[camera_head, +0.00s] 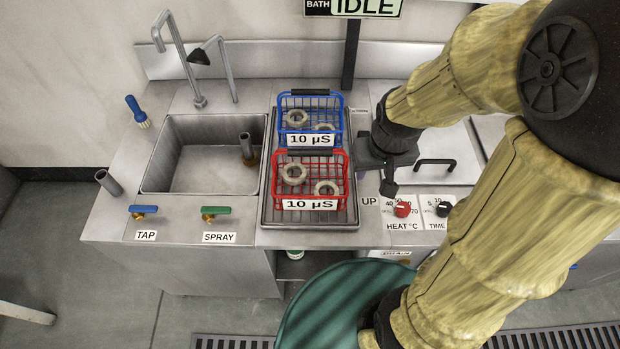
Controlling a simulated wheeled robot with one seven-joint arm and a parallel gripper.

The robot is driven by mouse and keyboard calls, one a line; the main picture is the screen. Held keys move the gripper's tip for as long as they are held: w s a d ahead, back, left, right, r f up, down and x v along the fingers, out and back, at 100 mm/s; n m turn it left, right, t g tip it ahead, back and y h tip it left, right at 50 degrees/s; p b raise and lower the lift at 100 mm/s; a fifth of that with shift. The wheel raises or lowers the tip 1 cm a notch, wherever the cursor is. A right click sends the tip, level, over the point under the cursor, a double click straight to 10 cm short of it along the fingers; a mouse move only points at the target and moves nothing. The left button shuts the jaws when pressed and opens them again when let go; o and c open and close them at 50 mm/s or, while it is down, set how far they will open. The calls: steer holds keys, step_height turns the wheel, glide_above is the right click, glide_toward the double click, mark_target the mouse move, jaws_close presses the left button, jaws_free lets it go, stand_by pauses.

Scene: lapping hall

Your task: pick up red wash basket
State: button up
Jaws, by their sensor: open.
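The red wash basket (274,177) stands on the front half of a grey ribbed tray (310,224) on the counter. It is a wire basket with a dark bar handle along its top, a white "10 µS" label on its front and two pale rings inside. A blue wash basket (340,124) of the same kind stands right behind it. My gripper (374,177) is just right of the red basket, above the counter, open and apparently holding nothing. Part of its fingers is hard to make out.
A sink (190,178) with taps lies left of the tray. TAP (145,210) and SPRAY (216,211) levers sit in front of it. Heat (402,209) and time (443,210) knobs and a lid handle (435,163) are on the right. A blue brush (136,110) stands at the back left.

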steer(key=w+a+r+n+g+h, duration=0.1)
steer(key=w+a+r+n+g, duration=0.2)
steer(key=w+a+n, duration=0.65)
steer(key=n+g+h, duration=0.2)
steer(key=n+h, duration=0.1)
steer(key=n, duration=0.5)
glide_toward(309, 150)
steer(key=a+v, duration=0.1)
steer(key=v, duration=0.4)
steer(key=shift+d+f+m+p, duration=0.15)
steer(key=shift+f+m+p, duration=0.15)
steer(key=shift+p, duration=0.15)
steer(key=p+x, duration=0.1)
steer(key=x, duration=1.1)
steer(key=shift+w+d, duration=0.1)
steer(key=shift+d, duration=0.15)
steer(key=p+x, duration=0.1)
steer(key=x, duration=0.3)
steer(key=shift+d+f+p, duration=0.25)
steer(key=shift+d+p, duration=0.05)
steer(key=shift+d, duration=0.05)
steer(key=shift+d+f, duration=0.1)
steer(key=shift+f, duration=0.2)
